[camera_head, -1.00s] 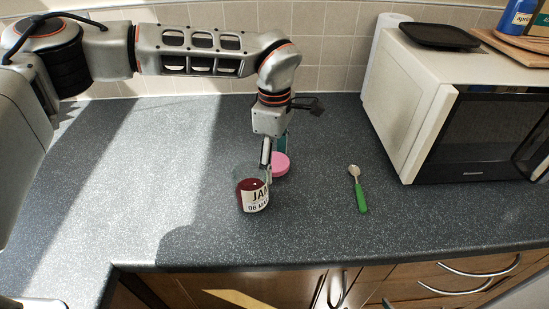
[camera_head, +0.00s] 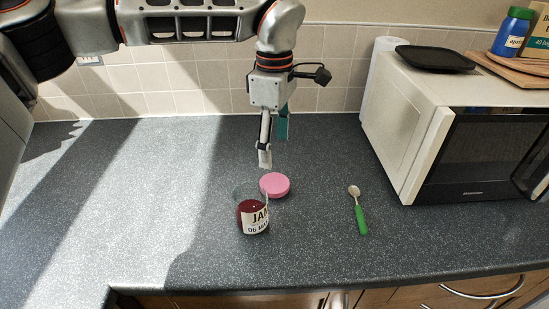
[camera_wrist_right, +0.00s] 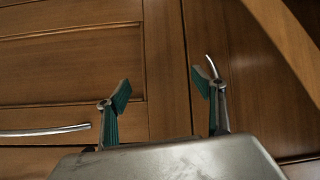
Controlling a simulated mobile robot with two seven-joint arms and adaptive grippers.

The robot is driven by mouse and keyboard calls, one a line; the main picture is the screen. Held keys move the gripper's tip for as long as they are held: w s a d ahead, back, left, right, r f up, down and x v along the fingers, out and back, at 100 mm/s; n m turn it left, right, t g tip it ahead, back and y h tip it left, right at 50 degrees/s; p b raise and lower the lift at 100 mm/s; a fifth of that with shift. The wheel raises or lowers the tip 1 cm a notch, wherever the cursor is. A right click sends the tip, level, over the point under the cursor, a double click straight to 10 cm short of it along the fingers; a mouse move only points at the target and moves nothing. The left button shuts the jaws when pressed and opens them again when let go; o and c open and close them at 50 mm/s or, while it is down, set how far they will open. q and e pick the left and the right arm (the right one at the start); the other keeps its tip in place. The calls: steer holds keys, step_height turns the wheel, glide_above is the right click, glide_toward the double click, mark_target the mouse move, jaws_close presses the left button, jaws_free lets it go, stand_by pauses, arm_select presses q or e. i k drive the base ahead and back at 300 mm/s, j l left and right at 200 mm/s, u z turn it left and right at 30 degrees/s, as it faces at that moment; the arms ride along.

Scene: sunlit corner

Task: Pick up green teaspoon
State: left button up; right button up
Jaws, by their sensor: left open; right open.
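The green teaspoon (camera_head: 360,211) lies on the grey worktop to the right of the jar, its metal bowl pointing to the back and its green handle to the front. My left gripper (camera_head: 273,146) is open and empty above the worktop, behind and to the left of the teaspoon, over the area behind the pink lid. Its fingers point down and do not touch anything that I can see. My right gripper (camera_wrist_right: 165,92) is open and empty in the right wrist view, facing wooden cupboard fronts. It is not in the head view.
A glass jam jar (camera_head: 252,213) with red contents stands beside a pink lid (camera_head: 275,185). A white microwave (camera_head: 412,127) with a black tray (camera_head: 434,58) on top stands at the right. A white paper roll (camera_head: 378,70) is behind it. The worktop (camera_head: 310,240) around the teaspoon is clear.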

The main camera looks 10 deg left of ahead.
mark_target(353, 190)
steer(key=k+l, duration=1.25)
